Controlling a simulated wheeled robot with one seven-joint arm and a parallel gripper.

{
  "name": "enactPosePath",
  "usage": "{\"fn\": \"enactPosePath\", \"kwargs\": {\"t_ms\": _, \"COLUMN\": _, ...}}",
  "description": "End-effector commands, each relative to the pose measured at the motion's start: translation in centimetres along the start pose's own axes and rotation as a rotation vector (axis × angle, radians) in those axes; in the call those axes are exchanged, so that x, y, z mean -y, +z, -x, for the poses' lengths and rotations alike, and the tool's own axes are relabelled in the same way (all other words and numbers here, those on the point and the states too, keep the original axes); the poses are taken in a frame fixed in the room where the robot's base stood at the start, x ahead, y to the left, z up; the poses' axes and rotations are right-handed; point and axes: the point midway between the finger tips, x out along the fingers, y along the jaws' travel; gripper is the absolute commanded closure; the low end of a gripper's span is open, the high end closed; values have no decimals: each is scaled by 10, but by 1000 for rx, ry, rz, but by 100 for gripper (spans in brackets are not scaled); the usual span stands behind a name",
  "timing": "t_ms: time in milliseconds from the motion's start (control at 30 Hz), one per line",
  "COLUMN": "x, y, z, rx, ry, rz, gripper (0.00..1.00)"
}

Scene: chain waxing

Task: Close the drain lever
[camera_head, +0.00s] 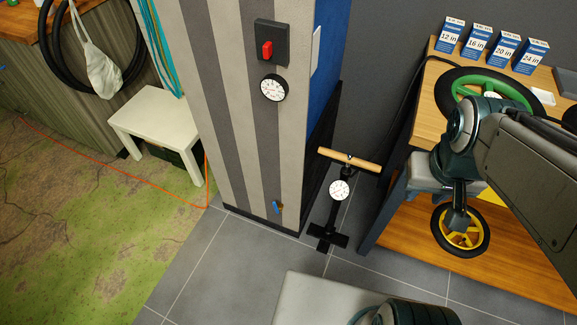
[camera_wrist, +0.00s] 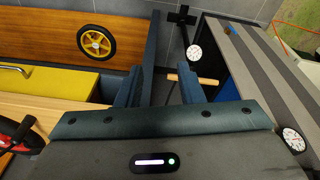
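A small blue lever (camera_head: 277,207), apparently the drain lever, sits low on the striped column beside a brass-coloured fitting. It looks slanted in the head view; whether it is open or shut is too small to tell. It also shows as a small blue spot near the top right of the wrist view (camera_wrist: 228,30). My gripper (camera_head: 458,212) hangs down at the right, in front of the wooden bench and well apart from the lever. In the wrist view its two fingers (camera_wrist: 160,80) stand apart with nothing between them.
A floor pump (camera_head: 340,190) with a wooden handle stands between column and bench. The bench (camera_head: 440,90) bears a green wheel (camera_head: 487,82) and blue boxes (camera_head: 477,41); a yellow wheel (camera_head: 461,236) is below. A red switch (camera_head: 267,50) and gauge (camera_head: 274,87) are on the column. Tiled floor before it is clear.

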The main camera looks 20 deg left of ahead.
Motion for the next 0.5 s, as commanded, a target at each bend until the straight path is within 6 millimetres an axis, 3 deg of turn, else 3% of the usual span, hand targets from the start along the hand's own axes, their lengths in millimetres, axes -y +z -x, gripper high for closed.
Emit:
{"fn": "enactPosePath", "kwargs": {"t_ms": 33, "x": 2, "y": 0, "z": -18, "rx": 42, "ry": 18, "rz": 73, "gripper": 81}}
{"fn": "enactPosePath", "kwargs": {"t_ms": 100, "x": 3, "y": -2, "z": -39, "rx": 105, "ry": 53, "rz": 199, "gripper": 100}}
{"fn": "enactPosePath", "kwargs": {"t_ms": 500, "x": 12, "y": -28, "z": -157, "rx": 491, "ry": 286, "rz": 1021, "gripper": 100}}
